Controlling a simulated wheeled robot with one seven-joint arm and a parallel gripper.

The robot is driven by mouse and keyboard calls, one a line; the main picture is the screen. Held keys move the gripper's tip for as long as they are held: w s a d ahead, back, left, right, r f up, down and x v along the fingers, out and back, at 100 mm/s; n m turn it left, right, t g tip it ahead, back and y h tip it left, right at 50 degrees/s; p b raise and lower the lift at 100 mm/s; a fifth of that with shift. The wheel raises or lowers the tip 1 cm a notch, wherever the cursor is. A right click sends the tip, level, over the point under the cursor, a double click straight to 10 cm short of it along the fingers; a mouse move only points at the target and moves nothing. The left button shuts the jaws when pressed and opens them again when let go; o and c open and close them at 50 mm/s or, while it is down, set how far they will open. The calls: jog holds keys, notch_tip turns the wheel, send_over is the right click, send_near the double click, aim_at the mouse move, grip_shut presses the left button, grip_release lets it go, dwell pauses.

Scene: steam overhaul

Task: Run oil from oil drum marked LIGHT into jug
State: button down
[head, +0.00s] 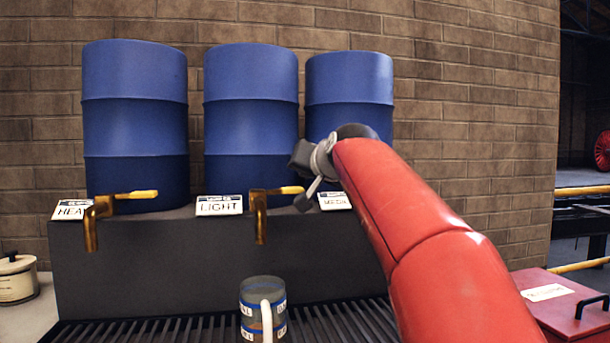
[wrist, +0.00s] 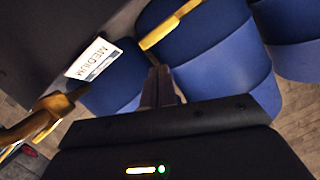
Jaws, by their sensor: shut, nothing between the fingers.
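The drum marked LIGHT (head: 250,110) is the middle blue drum, with its label (head: 219,205) in front. Its brass tap (head: 260,218) has a lever (head: 285,191) lying sideways to the right; no oil stream shows from the spout. The jug (head: 264,308), clear with blue bands and a pale handle, stands upright on the grate below this tap. My gripper (head: 304,200) is shut and empty near the lever's right end. In the wrist view, the fingers (wrist: 157,75) are close to the lever (wrist: 172,25); I cannot tell if they touch it.
The HEAVY drum (head: 135,120) with its tap (head: 93,220) stands left. The MEDIUM drum (head: 350,85) stands right, partly behind my arm; its label (wrist: 92,60) and tap (wrist: 45,115) show in the wrist view. A pot (head: 17,280) and a red box (head: 560,300) flank the dark stand.

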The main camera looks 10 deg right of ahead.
jog(key=a+v, duration=0.1)
jog(key=v, duration=0.8)
jog(key=shift+d+b, duration=0.25)
jog(key=shift+b, duration=0.15)
jog(key=shift+s, duration=0.15)
